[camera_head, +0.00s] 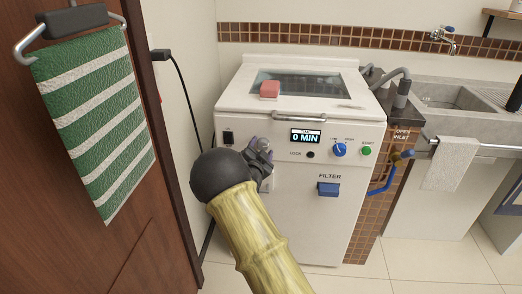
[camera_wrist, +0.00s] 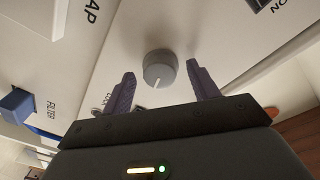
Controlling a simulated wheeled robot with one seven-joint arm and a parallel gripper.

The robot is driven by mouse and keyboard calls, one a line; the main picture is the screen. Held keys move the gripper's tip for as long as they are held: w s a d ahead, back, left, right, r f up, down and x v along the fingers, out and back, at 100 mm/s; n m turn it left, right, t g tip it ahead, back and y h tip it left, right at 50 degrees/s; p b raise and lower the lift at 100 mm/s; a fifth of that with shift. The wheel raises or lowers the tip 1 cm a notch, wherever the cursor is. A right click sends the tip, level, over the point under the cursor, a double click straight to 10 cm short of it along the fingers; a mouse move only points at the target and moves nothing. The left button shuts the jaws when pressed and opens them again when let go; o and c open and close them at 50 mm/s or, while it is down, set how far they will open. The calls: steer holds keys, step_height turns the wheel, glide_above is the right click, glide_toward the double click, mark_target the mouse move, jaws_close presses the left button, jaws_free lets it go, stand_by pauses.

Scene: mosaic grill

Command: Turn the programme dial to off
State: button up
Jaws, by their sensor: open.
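A round grey dial (camera_wrist: 160,70) with a white pointer line sits on the white front panel in the wrist view. The line points down and slightly left in that view. My gripper (camera_wrist: 161,72) is open, with one finger on each side of the dial and visible gaps between. I cannot tell how far the fingertips are from the panel. In the head view my gripper (camera_head: 264,152) is at the left of the machine's (camera_head: 300,210) control panel and largely covers the dial there. Any programme labels around the dial are not readable.
The panel also has a display (camera_head: 306,136) reading 0 MIN, a blue knob (camera_head: 340,149), a green button (camera_head: 366,151) and a small black lock knob (camera_head: 310,155). A blue filter handle (camera_head: 328,189) is below. A red block (camera_head: 269,89) lies on the lid.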

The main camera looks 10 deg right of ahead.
steer(key=c, duration=1)
